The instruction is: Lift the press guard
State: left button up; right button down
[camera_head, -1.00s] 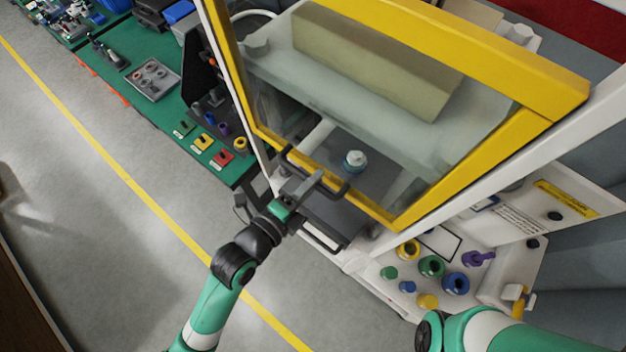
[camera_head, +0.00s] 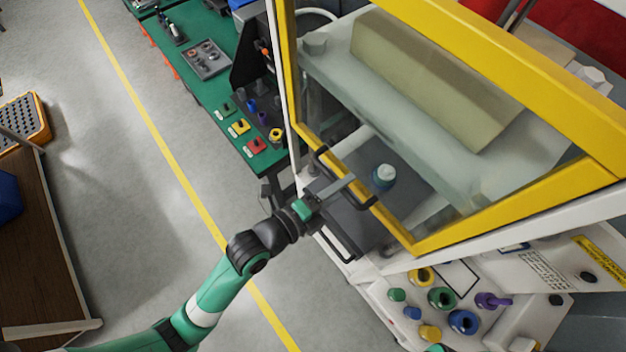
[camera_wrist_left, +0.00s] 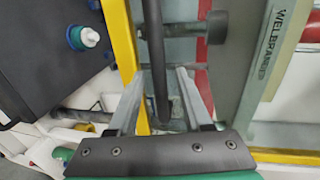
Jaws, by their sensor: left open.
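The press guard is a yellow frame (camera_head: 437,243) around a clear panel, tilted across the front of the press. A black bar handle (camera_head: 322,160) runs along its lower left edge. It also shows as a dark bar (camera_wrist_left: 154,50) in the left wrist view. My left gripper (camera_head: 338,190) is at this handle. In the wrist view its two fingers (camera_wrist_left: 160,95) are apart, with the bar between them; I cannot tell whether either finger touches it. A blue part with a white top (camera_head: 384,176) sits on the dark press bed behind the panel. My right gripper is out of view.
A white control panel with several coloured buttons and knobs (camera_head: 441,298) is at the lower right. A green bench (camera_head: 205,88) with coloured parts stands left of the press. A second dark handle (camera_head: 335,245) lies below the guard.

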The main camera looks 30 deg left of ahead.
pick_arm(q)
jog(key=b+v, duration=0.1)
jog(key=v, duration=1)
jog(key=shift+s, duration=0.15)
